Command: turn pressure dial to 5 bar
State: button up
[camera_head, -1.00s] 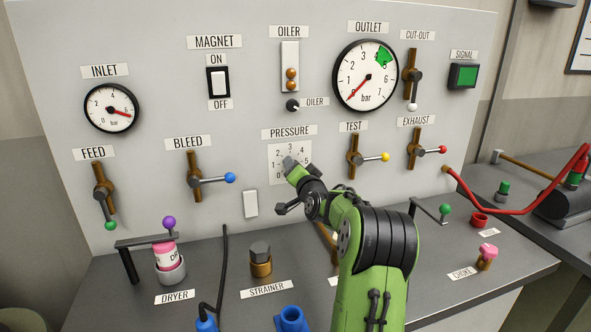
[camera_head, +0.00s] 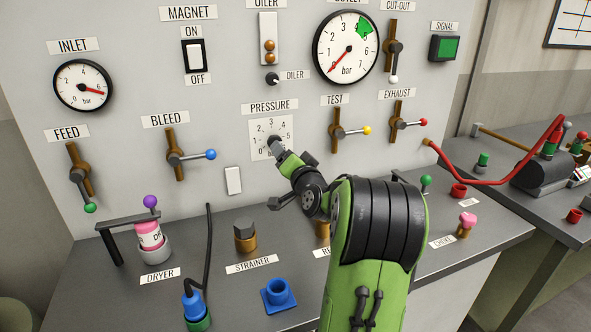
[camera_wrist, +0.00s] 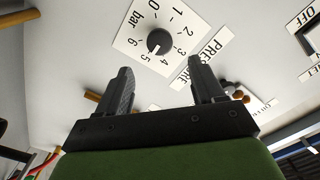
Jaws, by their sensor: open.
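The pressure dial (camera_wrist: 160,41) is a dark round knob on a white plate numbered 0 to 6 bar, fixed to the grey panel. In the wrist view its white mark points at about 5. In the head view my gripper partly covers the dial plate (camera_head: 257,126). My gripper (camera_wrist: 160,68) is open and empty, its two dark fingers apart and pointing toward the panel. In the wrist view the fingertips are on the near side of the knob, not around it.
The outlet gauge (camera_head: 346,48) has its needle near 0 and a green sector. The inlet gauge (camera_head: 83,85) reads near 6. The bleed lever (camera_head: 190,156) and test lever (camera_head: 350,131) flank the dial. A bench (camera_head: 110,300) with a strainer (camera_head: 245,236) lies below.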

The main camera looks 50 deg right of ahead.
jog(key=v, duration=0.7)
jog(key=shift+b, duration=0.45)
